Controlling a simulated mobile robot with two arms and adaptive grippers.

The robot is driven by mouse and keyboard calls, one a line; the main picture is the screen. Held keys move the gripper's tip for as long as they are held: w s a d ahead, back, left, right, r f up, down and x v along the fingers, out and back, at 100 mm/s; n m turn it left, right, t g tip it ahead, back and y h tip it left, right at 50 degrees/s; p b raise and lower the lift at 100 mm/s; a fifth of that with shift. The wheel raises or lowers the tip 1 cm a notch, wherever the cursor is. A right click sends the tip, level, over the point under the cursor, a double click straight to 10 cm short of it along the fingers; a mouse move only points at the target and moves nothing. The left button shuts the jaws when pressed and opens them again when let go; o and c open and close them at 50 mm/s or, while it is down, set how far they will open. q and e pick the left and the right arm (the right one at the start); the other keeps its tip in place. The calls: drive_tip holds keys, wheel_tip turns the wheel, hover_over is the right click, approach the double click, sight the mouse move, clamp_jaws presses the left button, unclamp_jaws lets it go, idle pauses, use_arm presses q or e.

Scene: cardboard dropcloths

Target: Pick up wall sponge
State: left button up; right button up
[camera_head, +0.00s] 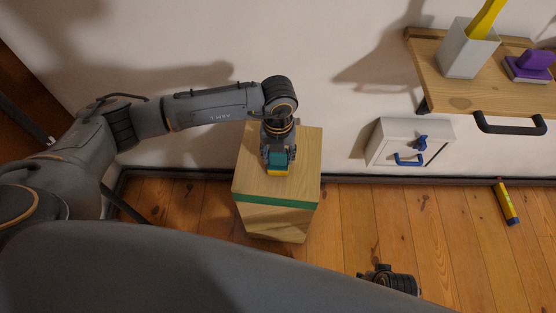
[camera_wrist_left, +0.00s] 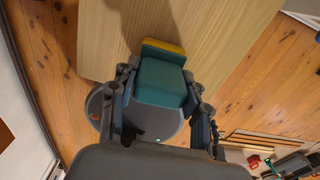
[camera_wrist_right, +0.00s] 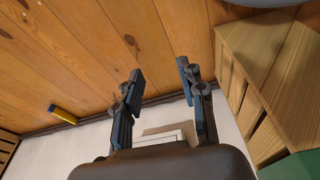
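The sponge (camera_head: 278,161) is a teal block with a yellow layer. It is at the top of a wooden box (camera_head: 306,150) in the head view. My left gripper (camera_head: 279,153) comes down over it from above. In the left wrist view the sponge (camera_wrist_left: 161,82) sits between the two fingers of my left gripper (camera_wrist_left: 162,85), which look closed against its sides. I cannot tell whether the sponge touches the box top. My right gripper (camera_wrist_right: 158,80) is open and empty, low in front of the wall. In the head view only a small part of it shows at the bottom.
A wooden shelf (camera_head: 440,80) on the right holds a grey holder (camera_head: 468,50) with a yellow item and a purple object (camera_head: 530,65). A white wall cabinet (camera_head: 400,138) is below it. A yellow tube-like item (camera_head: 507,203) lies on the floor. The plank floor (camera_head: 400,220) is mostly clear.

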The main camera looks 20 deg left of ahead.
use_arm(q)
drive_tip(key=shift+c, duration=1)
drive_tip(key=shift+r, duration=0.6)
wheel_tip(320, 180, up, 3)
drive_tip(key=shift+s+f+p, duration=0.15)
drive_tip(key=shift+f+p, duration=0.05)
drive_tip(key=shift+p, duration=0.15)
drive_tip(key=s+d+r+p, duration=0.1)
drive_tip(key=s+d+r, duration=0.2)
drive_tip(key=s+r, duration=0.6)
drive_tip(key=s, duration=0.4)
drive_tip(key=shift+d, duration=0.4)
use_arm(e)
drive_tip(key=s+f, duration=0.3)
drive_tip(key=f, duration=0.3)
drive_tip(key=shift+s+d+f, duration=0.3)
drive_tip(key=shift+s+f, duration=0.05)
drive_tip(key=shift+s, duration=0.05)
use_arm(q)
drive_tip(key=shift+s+r, duration=0.1)
